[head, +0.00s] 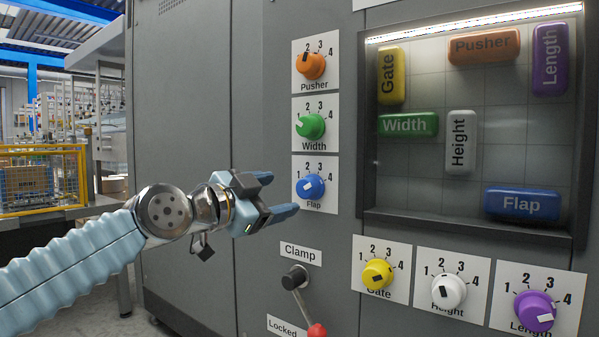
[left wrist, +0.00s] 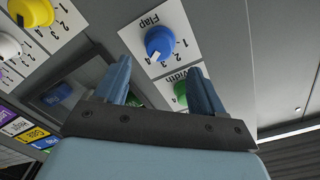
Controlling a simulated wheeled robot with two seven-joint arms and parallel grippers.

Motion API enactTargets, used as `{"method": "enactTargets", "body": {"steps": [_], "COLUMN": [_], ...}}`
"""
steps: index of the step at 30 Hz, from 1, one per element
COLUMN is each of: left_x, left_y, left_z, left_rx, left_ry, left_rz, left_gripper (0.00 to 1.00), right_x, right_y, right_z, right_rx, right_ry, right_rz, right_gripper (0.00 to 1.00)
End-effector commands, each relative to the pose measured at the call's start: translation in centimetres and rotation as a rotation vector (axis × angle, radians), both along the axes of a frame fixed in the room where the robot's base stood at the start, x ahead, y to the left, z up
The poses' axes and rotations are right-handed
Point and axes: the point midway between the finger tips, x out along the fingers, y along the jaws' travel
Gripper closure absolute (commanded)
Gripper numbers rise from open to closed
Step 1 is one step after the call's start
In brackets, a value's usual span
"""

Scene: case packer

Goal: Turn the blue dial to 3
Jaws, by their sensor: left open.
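The blue dial (head: 311,187) is a round knob with a white mark on a white plate labelled Flap, numbered 1 to 4, on the grey machine front. The white mark sits on the left part of the knob in the head view; I cannot tell surely which number it points to. My left gripper (head: 283,193) is open and empty, just left of the dial, fingers toward the panel. In the left wrist view the blue dial (left wrist: 160,42) shows upside down beyond and between the open fingers (left wrist: 158,72), apparently not touching them. My right gripper is not in view.
The green Width dial (head: 310,127) and orange Pusher dial (head: 311,66) are above. The Clamp lever (head: 306,298) with a red knob is below. Yellow (head: 378,274), white (head: 449,291) and purple (head: 534,311) dials are lower right. A recessed window holds coloured labelled blocks, including blue Flap (head: 522,204).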

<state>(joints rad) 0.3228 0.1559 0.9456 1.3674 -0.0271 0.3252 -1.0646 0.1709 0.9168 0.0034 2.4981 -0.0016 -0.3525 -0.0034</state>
Motion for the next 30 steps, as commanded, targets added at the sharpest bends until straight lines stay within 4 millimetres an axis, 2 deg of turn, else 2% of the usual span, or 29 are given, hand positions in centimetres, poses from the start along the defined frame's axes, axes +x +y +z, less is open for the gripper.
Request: {"method": "enactTargets", "body": {"steps": [1,3,12,23,30], "left_x": [0.9,2.1,5.6,6.0,6.0], "left_y": [-0.9,-2.0,-4.4,-4.7,-4.7], "left_z": [0.9,0.7,0.1,-0.1,-0.1], "left_rx": [0.0,0.001,-0.002,-0.001,0.0], "left_ry": [0.003,0.002,0.002,0.001,0.001], "left_rz": [-0.006,-0.007,-0.001,0.001,0.001], "left_gripper": [0.31,0.31,0.31,0.31,0.66], "right_x": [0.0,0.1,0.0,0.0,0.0], "right_y": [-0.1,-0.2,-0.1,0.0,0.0], "right_z": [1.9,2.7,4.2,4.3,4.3], "right_rx": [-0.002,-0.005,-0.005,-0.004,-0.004], "right_ry": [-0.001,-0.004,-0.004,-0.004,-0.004], "right_rz": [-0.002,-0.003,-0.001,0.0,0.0], "right_gripper": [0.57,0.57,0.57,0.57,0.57]}}
